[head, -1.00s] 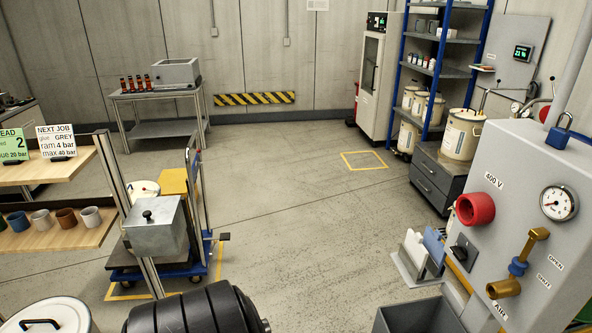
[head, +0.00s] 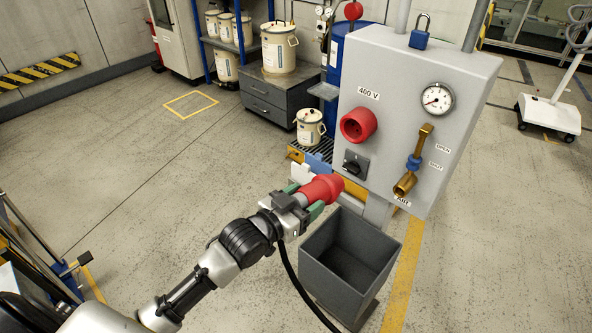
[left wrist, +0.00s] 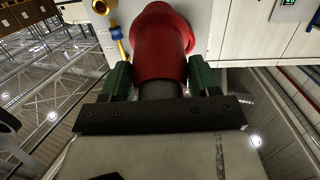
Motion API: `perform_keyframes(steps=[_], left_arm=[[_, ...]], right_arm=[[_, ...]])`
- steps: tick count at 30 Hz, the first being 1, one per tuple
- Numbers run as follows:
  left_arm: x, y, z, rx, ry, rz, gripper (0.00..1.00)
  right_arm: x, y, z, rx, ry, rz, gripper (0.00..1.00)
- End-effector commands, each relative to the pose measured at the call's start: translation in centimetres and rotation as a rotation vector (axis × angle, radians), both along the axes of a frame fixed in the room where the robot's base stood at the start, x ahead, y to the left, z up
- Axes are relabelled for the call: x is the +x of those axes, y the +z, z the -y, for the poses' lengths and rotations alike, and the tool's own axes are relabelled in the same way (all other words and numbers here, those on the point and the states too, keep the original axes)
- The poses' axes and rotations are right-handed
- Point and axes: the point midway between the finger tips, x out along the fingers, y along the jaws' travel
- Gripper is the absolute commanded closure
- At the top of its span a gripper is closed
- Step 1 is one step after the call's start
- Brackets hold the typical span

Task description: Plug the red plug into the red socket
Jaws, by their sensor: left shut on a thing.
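The red plug (head: 322,188) is in my left gripper (head: 303,200), which is shut on it with green-padded fingers. A black cable hangs from the plug's rear. The red socket (head: 358,124) is on the front of a grey panel box, under a "400 V" label. The plug is apart from the socket, lower and to the left of it in the head view. In the left wrist view the red plug (left wrist: 160,45) sits between the green fingers (left wrist: 160,82) and points away. My right gripper is not in view.
The grey panel box (head: 400,85) also carries a black rotary switch (head: 355,165), a gauge (head: 437,98), a brass valve (head: 415,160) and a blue padlock (head: 420,32). A dark open bin (head: 350,262) stands below.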

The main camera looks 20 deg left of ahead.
Motion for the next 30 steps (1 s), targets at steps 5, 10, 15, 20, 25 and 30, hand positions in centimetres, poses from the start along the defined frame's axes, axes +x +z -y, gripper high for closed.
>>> perform_keyframes(steps=[5,10,15,20,25,30], left_arm=[[1.3,4.8,-1.7,-0.079,0.025,0.195,0.68],[1.6,6.1,-2.3,-0.097,0.044,0.247,0.68],[2.4,6.1,-2.0,-0.098,0.044,0.249,0.68],[3.5,6.0,-1.5,-0.099,0.043,0.247,0.68],[4.8,6.0,-1.1,-0.099,0.043,0.247,0.68],[6.1,6.0,-0.6,-0.098,0.043,0.246,0.68]], right_arm=[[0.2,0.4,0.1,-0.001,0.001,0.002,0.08],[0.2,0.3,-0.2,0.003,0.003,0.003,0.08],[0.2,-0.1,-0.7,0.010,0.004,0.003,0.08],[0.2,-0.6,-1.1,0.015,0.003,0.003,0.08],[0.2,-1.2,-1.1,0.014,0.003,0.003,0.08],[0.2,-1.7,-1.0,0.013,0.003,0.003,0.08]])
